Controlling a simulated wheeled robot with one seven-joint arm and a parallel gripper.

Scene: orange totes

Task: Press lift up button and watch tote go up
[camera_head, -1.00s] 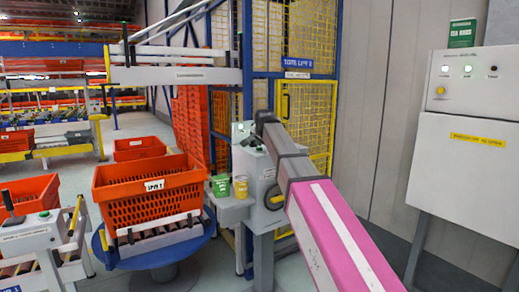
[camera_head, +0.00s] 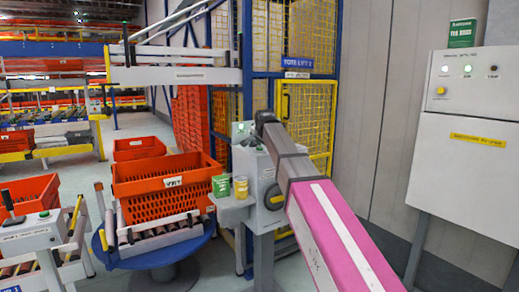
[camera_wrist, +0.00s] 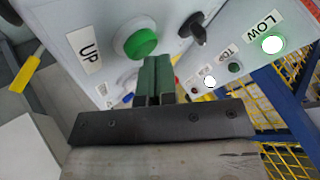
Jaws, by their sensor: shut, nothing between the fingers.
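The lift's grey control box (camera_head: 253,170) stands at the middle, in front of the yellow-mesh lift cage with a blue TOTE LIFT 2 sign (camera_head: 299,64). In the wrist view, the round green button (camera_wrist: 141,43) sits beside the UP label (camera_wrist: 86,50). My gripper (camera_wrist: 153,82) is shut and empty, its fingertips just below the green button; I cannot tell whether they touch it. A black switch (camera_wrist: 192,29) is to the right. The LOW lamp (camera_wrist: 272,44) is lit white; the TOP lamp (camera_wrist: 235,68) looks dark. The orange tote (camera_head: 150,208) rests on the roller turntable (camera_head: 160,258).
A white cabinet (camera_head: 465,190) stands at right. Another roller stand with a control box (camera_head: 30,233) is at left. Open floor lies behind the turntable.

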